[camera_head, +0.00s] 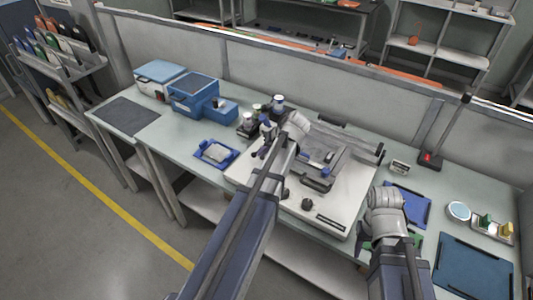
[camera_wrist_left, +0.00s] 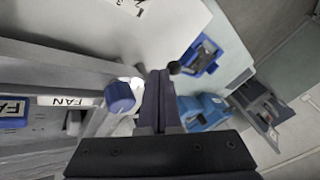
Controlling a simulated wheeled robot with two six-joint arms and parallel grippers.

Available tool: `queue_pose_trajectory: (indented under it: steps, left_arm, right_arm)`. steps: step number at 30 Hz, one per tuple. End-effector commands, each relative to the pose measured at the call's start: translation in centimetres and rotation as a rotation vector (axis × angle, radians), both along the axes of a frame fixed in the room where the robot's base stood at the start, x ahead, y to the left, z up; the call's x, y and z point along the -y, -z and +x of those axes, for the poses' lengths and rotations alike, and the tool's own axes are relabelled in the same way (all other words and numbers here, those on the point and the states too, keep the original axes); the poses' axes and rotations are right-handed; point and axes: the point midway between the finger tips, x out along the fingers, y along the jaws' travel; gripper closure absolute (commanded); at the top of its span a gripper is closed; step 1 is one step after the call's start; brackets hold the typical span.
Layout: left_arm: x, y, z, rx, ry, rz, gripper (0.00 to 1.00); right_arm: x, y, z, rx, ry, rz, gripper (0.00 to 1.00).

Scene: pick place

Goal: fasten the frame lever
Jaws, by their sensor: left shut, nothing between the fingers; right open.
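A grey metal fixture with a hinged frame (camera_head: 325,155) lies on the white base plate (camera_head: 318,206). My left arm reaches over the plate, and its gripper (camera_head: 262,148) is at the fixture's left side. In the left wrist view the fingers (camera_wrist_left: 158,95) are shut with nothing between them. A blue-capped knob (camera_wrist_left: 120,96) stands close beside the fingers, apparently apart from them. A black ball knob (camera_wrist_left: 175,68) shows just past them. I cannot tell for certain which part is the frame lever. My right gripper (camera_head: 366,247) is open beside the plate's right front, partly hidden by its arm.
A blue tray (camera_head: 216,153) lies left of the plate, with blue boxes (camera_head: 193,93) behind it. Several small bottles stand behind my left gripper. Blue mats (camera_head: 475,268) and a parts tray (camera_head: 492,226) are at right. A low partition (camera_head: 270,66) runs along the back.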

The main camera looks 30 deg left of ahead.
Motion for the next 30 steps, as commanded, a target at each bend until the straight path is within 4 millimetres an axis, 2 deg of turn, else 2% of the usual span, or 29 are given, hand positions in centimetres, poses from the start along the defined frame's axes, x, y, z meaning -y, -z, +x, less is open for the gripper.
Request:
queue_pose_trajectory:
  steps: [14, 30]
  left_arm:
    - [-0.14, 0.12, -0.03, 0.0, 0.005, 0.0, 1.0]
    - [-0.69, 0.13, -0.53, 0.001, 0.128, -0.001, 1.0]
  right_arm:
    - [0.0, 0.12, 0.0, 0.0, 0.0, 0.0, 0.55]
    - [0.0, 0.12, 0.0, 0.0, 0.0, 0.0, 0.55]
